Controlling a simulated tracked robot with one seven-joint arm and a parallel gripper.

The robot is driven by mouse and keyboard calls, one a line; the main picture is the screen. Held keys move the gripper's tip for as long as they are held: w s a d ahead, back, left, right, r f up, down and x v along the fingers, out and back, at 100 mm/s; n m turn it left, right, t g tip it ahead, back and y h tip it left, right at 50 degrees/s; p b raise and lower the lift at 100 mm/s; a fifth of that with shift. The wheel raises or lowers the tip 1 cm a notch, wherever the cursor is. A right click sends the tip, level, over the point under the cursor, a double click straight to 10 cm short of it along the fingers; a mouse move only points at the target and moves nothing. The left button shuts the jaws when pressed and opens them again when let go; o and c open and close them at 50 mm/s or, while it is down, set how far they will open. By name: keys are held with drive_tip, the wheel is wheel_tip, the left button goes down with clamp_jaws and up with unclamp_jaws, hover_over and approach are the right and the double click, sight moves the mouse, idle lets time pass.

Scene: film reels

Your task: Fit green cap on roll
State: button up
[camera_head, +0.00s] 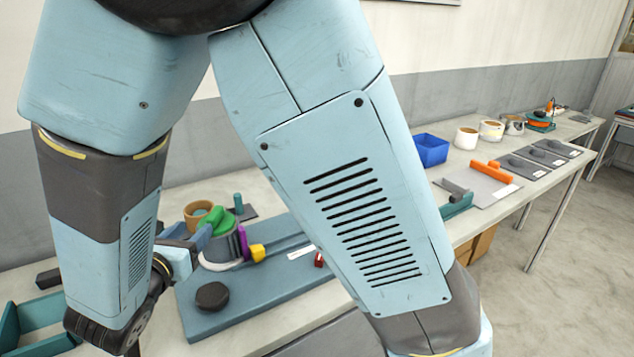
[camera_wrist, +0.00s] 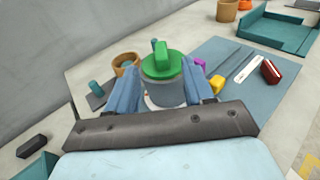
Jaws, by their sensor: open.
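The green cap (camera_wrist: 164,66), a disc with an upright handle, sits on top of the grey roll (camera_wrist: 166,93) in the wrist view. It looks roughly level, but I cannot tell whether it is fully seated. In the head view the cap (camera_head: 217,220) and the roll (camera_head: 222,248) are partly hidden by my arm and gripper. My gripper (camera_wrist: 163,72) is open. Its two blue fingers stand left and right of the cap and roll, seemingly apart from the cap. The roll's lower front is hidden behind the gripper's body.
Beside the roll are a purple piece (camera_head: 243,242) and a yellow piece (camera_head: 257,252) on the blue-grey board (camera_head: 262,304). A dark disc (camera_head: 212,296) lies at the front. A red piece (camera_wrist: 271,71) lies right.

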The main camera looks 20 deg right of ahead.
drive_tip(key=d+r+m+g+h, duration=0.1)
drive_tip(key=d+r+m+g, duration=0.35)
drive_tip(key=d, duration=0.75)
drive_tip(key=d+r+m+g+h, duration=0.1)
drive_tip(key=d+m+g, duration=0.5)
drive_tip(key=d+m, duration=0.45)
drive_tip(key=s+d+r+m+t+y, duration=0.1)
drive_tip(key=s+d+r+m+y, duration=0.7)
drive_tip(key=m, duration=0.8)
drive_tip(key=s+d, duration=0.2)
drive_tip(key=shift+s+r, duration=0.35)
drive_tip(key=shift+s, duration=0.05)
drive_tip(key=shift+s+d, duration=0.1)
drive_tip(key=shift+s, duration=0.05)
